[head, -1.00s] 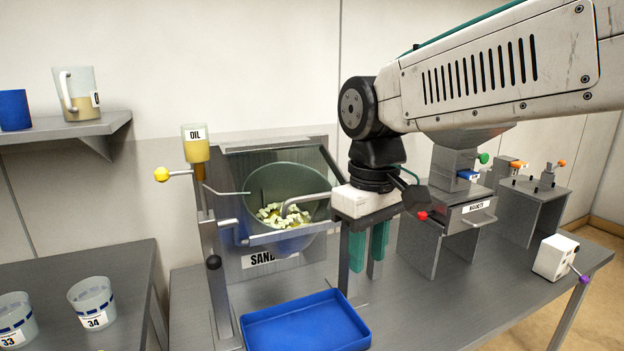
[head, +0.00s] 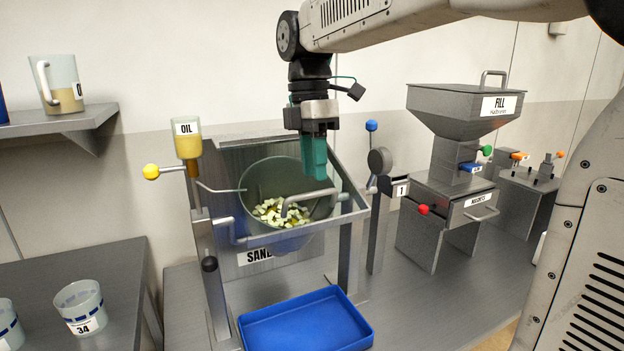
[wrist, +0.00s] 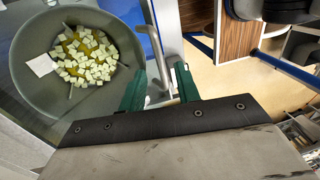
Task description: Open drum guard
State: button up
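The drum (head: 262,180) is a grey-green bowl holding pale cubes. It also shows in the wrist view (wrist: 38,88). The drum guard (head: 281,236) is a grey metal frame across the drum's front, with a bent bar handle (head: 305,196) on it. The guard appears down over the drum mouth. My gripper (head: 314,172) points down just above the handle's right part. In the wrist view its green fingers (wrist: 161,88) are apart, with a grey bar (wrist: 153,52) running between them. I cannot tell whether they touch it.
A blue tray (head: 305,322) sits below the drum. An oil cup (head: 187,138) and yellow-knobbed lever (head: 152,172) stand left. A blue-knobbed lever (head: 371,126) and the fill hopper (head: 455,107) stand right. Guard posts lie close to my gripper.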

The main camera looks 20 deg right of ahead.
jog(key=shift+s+f, duration=0.15)
jog(key=shift+f, duration=0.65)
jog(key=shift+s+f, duration=0.1)
jog(key=shift+f, duration=0.65)
grip_shut()
jog(key=shift+a, duration=0.1)
